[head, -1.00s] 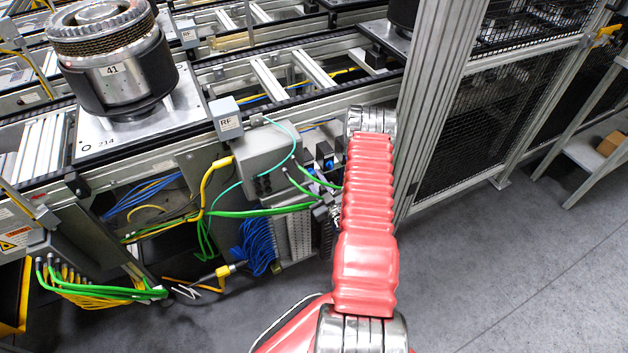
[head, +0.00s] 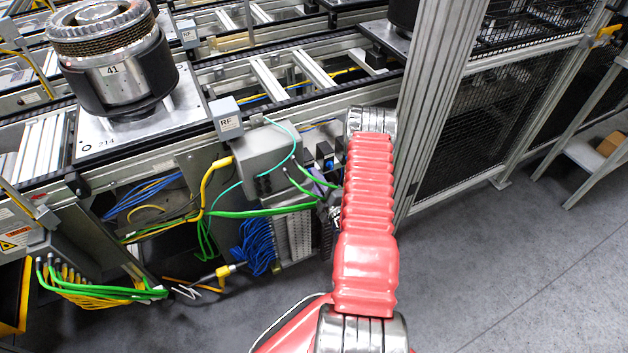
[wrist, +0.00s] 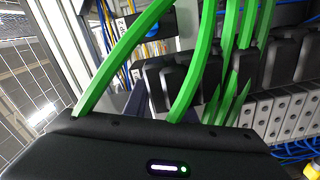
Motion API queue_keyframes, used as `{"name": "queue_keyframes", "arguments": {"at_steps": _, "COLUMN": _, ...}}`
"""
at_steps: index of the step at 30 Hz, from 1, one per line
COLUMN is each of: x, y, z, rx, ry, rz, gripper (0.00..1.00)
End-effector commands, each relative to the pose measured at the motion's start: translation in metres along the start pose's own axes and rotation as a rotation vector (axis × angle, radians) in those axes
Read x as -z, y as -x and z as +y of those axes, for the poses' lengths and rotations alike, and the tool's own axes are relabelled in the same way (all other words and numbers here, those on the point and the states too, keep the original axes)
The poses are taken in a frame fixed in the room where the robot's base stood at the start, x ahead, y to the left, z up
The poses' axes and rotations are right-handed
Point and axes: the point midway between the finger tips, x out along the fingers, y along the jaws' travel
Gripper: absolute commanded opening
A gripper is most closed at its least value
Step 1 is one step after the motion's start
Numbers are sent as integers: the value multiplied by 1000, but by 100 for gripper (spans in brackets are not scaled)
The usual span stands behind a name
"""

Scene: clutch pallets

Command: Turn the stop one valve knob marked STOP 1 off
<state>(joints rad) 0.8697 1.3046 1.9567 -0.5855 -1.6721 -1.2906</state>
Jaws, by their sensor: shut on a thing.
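A row of black valve units with blue knobs (head: 329,162) sits under the conveyor in the head view, left of my red arm. My gripper (head: 322,180) is at this row, with most of it hidden behind my arm. In the wrist view my gripper (wrist: 128,104) is shut on a valve knob, which its dark fingers and green cables hide. Another blue knob (wrist: 155,33) shows beyond the fingers, apart from them. I cannot read a STOP 1 marking in either view, nor the held knob's turn position.
Green cables (wrist: 185,65) cross close in front of my gripper. A grey RF box (head: 228,122) and a junction box (head: 265,155) are to the left. An aluminium post (head: 440,90) and mesh fence stand close on the right. The floor (head: 500,270) is clear.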

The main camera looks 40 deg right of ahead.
Motion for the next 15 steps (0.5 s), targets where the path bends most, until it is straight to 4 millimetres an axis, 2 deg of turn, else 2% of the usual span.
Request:
{"name": "queue_keyframes", "arguments": {"at_steps": 6, "x": 3, "y": 0, "z": -3, "rx": 8, "ry": 177, "rz": 8, "gripper": 1}}
{"name": "queue_keyframes", "arguments": {"at_steps": 15, "x": 4, "y": 0, "z": -4, "rx": 9, "ry": 327, "rz": 10, "gripper": 1}}
